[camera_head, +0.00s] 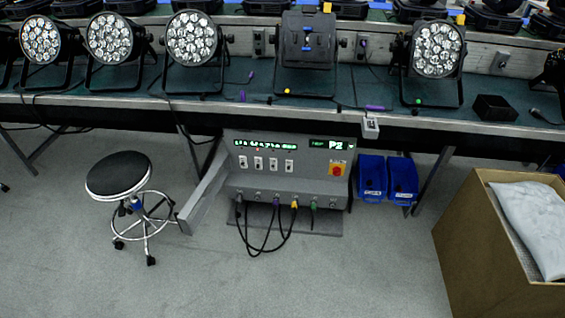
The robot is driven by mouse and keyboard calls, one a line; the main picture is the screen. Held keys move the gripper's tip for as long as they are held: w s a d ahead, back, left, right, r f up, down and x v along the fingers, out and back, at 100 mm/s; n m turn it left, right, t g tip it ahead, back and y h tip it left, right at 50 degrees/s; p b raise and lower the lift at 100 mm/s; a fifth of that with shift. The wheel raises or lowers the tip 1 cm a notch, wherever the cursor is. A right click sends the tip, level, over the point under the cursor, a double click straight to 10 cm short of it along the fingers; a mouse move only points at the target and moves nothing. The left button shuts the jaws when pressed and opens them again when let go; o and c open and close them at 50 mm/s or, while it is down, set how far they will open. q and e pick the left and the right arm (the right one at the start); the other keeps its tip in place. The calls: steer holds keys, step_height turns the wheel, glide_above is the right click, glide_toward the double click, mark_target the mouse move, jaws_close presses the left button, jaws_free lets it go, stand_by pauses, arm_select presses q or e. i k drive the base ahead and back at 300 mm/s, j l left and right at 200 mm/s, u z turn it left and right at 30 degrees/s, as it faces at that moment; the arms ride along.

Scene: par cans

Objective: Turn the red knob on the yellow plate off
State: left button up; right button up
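The red knob (337,170) sits on a small yellow plate (337,163) at the right side of the front of a grey control box (300,183). The knob is small here, and I cannot tell its angle. The box stands under the front edge of the long table, at the middle of the view. Its green displays (265,143) are lit, and the right one seems to read "P2". Neither of my grippers is in view.
A black round stool (118,174) stands left of the box, near its open side panel (203,192). Blue bins (372,178) are right of it. Cables (262,240) hang from its front. A large cardboard box (480,250) stands at the right. The grey floor in front is clear.

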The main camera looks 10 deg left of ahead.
mark_target(337, 171)
steer(key=i+l+z, duration=0.2)
steer(key=i+l, duration=0.55)
steer(key=i, duration=0.05)
